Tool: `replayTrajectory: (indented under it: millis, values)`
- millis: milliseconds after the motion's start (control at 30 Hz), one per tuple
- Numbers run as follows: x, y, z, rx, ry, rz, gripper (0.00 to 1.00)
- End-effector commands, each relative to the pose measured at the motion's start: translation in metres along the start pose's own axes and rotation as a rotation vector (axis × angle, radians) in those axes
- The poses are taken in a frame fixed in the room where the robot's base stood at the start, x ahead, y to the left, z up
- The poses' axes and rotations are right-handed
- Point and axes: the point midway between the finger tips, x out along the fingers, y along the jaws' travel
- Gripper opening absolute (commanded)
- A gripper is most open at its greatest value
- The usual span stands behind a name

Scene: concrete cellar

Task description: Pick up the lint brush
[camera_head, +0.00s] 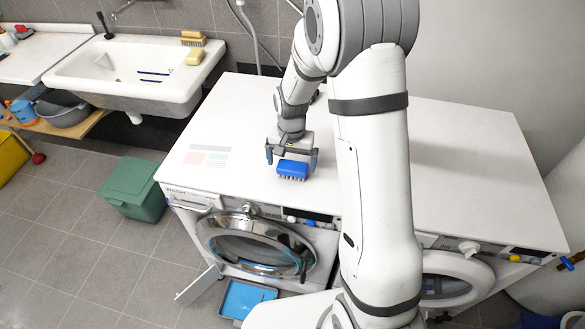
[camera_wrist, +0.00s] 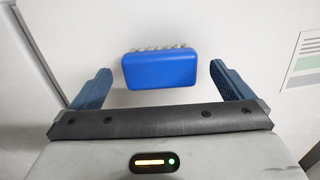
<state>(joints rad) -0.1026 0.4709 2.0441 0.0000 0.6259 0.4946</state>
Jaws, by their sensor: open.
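A blue lint brush (camera_head: 292,169) lies on the white top of the left washing machine (camera_head: 240,110), near its front edge. Its pale bristles show along one side. In the wrist view the blue brush (camera_wrist: 160,69) lies ahead of my gripper (camera_wrist: 159,88), roughly centred between the two blue fingers and slightly beyond their tips. My gripper (camera_head: 291,158) is open and empty, close above the brush in the head view. I cannot tell from these frames exactly how high the fingertips are above the machine top.
A printed label (camera_head: 206,156) is on the machine top left of my gripper. A second washing machine (camera_head: 470,170) stands to the right. A sink (camera_head: 125,75) with a brush and sponge is at the left. A green bin (camera_head: 135,190) stands on the floor. The machine top around the brush is clear.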

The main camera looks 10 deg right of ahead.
Motion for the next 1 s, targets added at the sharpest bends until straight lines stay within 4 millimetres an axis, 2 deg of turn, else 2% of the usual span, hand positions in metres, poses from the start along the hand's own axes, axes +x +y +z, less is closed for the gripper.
replayTrajectory:
  millis: [233,533,1000]
  values:
    - [0.030,0.001,-0.001,0.000,-0.003,0.002,1.00]
    - [0.035,0.001,-0.002,0.000,0.000,0.000,1.00]
    - [0.035,0.001,-0.002,0.000,0.000,0.000,0.62]
